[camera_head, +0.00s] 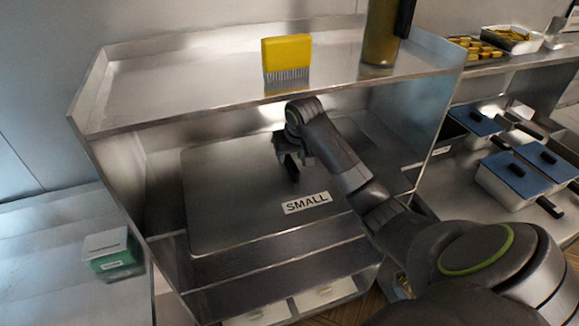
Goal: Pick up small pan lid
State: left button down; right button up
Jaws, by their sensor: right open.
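The small pan lid (232,196) is a flat steel plate with a white "SMALL" label near its front right edge. It lies in the steel range bay under the shelf. My right gripper (290,170) is open above the middle of the lid, fingers pointing down. A dark upright piece at the fingertips may be the lid's handle or a finger; I cannot tell which. My right arm comes in from the lower right and covers the lid's right part. My left gripper is not in view.
The steel shelf (200,85) overhangs the lid and carries a yellow brush (286,56) and a bottle (382,35). Blue-lidded pans (515,175) stand at the right. A green box (112,255) sits on the left counter.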

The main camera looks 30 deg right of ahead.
aim_at(289, 157)
jog(key=shift+x, duration=1.6)
jog(key=shift+w+r, duration=0.1)
jog(key=shift+w, duration=0.1)
jog(key=shift+c, duration=0.4)
grip_shut()
jog(key=shift+w+r, duration=0.1)
jog(key=shift+r, duration=0.05)
